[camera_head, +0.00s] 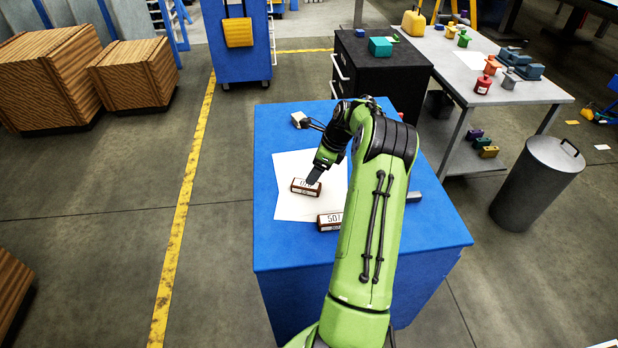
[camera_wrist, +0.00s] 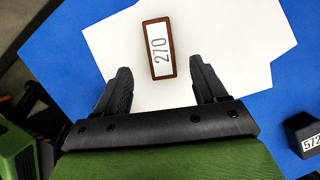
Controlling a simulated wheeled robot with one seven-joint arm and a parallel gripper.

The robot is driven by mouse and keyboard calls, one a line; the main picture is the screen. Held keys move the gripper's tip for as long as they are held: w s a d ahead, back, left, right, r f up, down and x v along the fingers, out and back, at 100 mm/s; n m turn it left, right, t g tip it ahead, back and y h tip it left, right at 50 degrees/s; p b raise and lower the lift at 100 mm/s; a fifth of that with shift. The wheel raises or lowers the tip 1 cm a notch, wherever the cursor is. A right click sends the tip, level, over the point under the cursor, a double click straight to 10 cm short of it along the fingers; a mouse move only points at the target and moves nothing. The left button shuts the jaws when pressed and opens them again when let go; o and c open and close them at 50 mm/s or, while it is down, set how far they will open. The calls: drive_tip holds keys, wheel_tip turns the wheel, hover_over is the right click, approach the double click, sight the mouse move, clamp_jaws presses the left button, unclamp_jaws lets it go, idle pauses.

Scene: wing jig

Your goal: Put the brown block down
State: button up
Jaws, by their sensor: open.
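A brown block (camera_head: 306,187) with a white label lies on the white sheet (camera_head: 287,211) on the blue table. In the wrist view this brown block (camera_wrist: 158,49) reads 270 and lies on the white sheet (camera_wrist: 105,45), ahead of my fingertips and roughly midway between them. My gripper (camera_wrist: 160,83) is open and empty, with bare sheet between its fingers. In the head view my gripper (camera_head: 314,178) is just above the block.
The blue table (camera_head: 285,253) has bare room at the front. A dark block labelled 572 (camera_wrist: 304,135) sits on it in the wrist view. A pale block (camera_head: 298,119) is at the back. A black drawer cabinet (camera_head: 372,62) and a grey bin (camera_head: 535,185) stand nearby.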

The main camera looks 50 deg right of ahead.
drive_tip(key=a+v, duration=0.1)
drive_tip(key=v, duration=0.4)
drive_tip(key=w+a+r+n+g+h, duration=0.1)
drive_tip(key=a+r+n, duration=0.5)
drive_tip(key=a, duration=0.4)
drive_tip(key=a+r+n+h, duration=0.1)
drive_tip(key=a+r+n, duration=0.55)
drive_tip(key=a, duration=0.35)
drive_tip(key=s+a+r+n+t+h, duration=0.1)
drive_tip(key=s+a+r+n, duration=0.4)
drive_tip(key=s+a+n, duration=0.7)
drive_tip(key=s+a+f+n+t+y, duration=0.1)
drive_tip(key=s+a+f+n, duration=0.1)
drive_tip(key=s+a+n, duration=0.3)
drive_tip(key=s+n, duration=0.1)
drive_tip(key=s, duration=0.2)
drive_tip(key=shift+s+f+t+p, duration=0.2)
drive_tip(key=shift+f+t+p, duration=0.1)
drive_tip(key=shift+f, duration=0.1)
